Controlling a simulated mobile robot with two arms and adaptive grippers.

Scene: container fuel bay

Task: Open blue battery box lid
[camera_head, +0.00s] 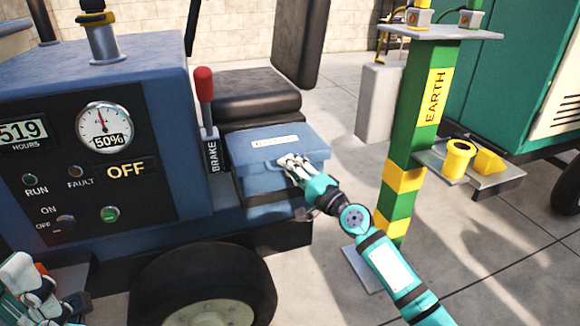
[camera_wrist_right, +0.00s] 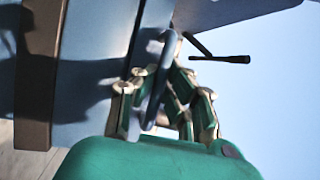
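The blue battery box (camera_head: 262,192) sits on the side of the blue machine, beside the red-handled brake lever. Its lid (camera_head: 250,150) has a pale label on top and looks down on the box. My right gripper (camera_head: 291,166) is at the lid's front edge. In the right wrist view my right gripper (camera_wrist_right: 160,88) has its fingers on both sides of a dark handle bar (camera_wrist_right: 154,92) on the blue box (camera_wrist_right: 92,88). Whether they press on it is unclear. My left gripper (camera_head: 28,280) is at the lower left, partly cut off, away from the box.
The brake lever (camera_head: 204,88) stands just left of the box, and a dark seat (camera_head: 255,95) is behind it. A green-yellow earth post (camera_head: 412,130) with a shelf stands to the right. A wheel (camera_head: 205,290) is below. Open floor (camera_head: 480,260) lies at the lower right.

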